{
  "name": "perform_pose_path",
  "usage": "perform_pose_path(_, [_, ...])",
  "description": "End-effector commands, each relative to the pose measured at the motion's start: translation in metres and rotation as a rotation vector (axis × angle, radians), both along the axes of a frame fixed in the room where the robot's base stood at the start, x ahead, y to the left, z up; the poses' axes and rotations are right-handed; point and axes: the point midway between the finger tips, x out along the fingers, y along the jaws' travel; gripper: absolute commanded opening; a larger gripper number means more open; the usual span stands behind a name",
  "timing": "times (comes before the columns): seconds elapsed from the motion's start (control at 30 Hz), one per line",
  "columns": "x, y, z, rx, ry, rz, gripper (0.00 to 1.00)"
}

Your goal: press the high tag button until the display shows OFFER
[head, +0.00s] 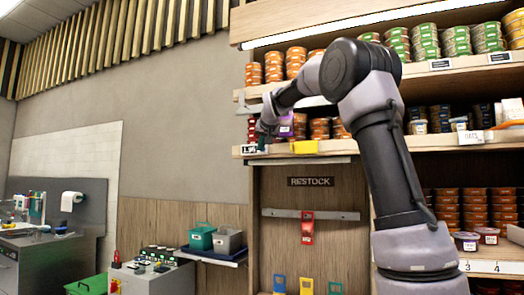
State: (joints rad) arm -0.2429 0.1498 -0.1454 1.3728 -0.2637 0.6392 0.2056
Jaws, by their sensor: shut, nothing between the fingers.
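My gripper (262,143) is at the left end of the middle shelf, its fingers pointing down and shut with nothing between them. A small white tag (249,149) with dark characters sits on the shelf's front edge, just left of and below the fingertips. Its text is too small to read surely. The fingers are right beside the tag; I cannot tell whether they touch it. No button can be made out, as the gripper covers the spot next to the tag.
A yellow tag (304,147) is on the same shelf edge to the right. Orange tins (320,128) and a purple item (286,125) stand close behind the gripper. A RESTOCK sign (311,182) and red clip (307,228) are below. My arm hides part of the shelves.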

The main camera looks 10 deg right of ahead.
Motion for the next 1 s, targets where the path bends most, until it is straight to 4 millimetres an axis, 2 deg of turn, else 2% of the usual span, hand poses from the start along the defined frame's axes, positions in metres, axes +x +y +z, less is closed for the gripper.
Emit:
perform_pose_path(0.53, [0.002, -0.002, 0.000, 0.000, -0.001, 0.000, 0.00])
perform_pose_path(1.0, [-0.011, 0.008, 0.000, 0.000, 0.000, 0.000, 0.00])
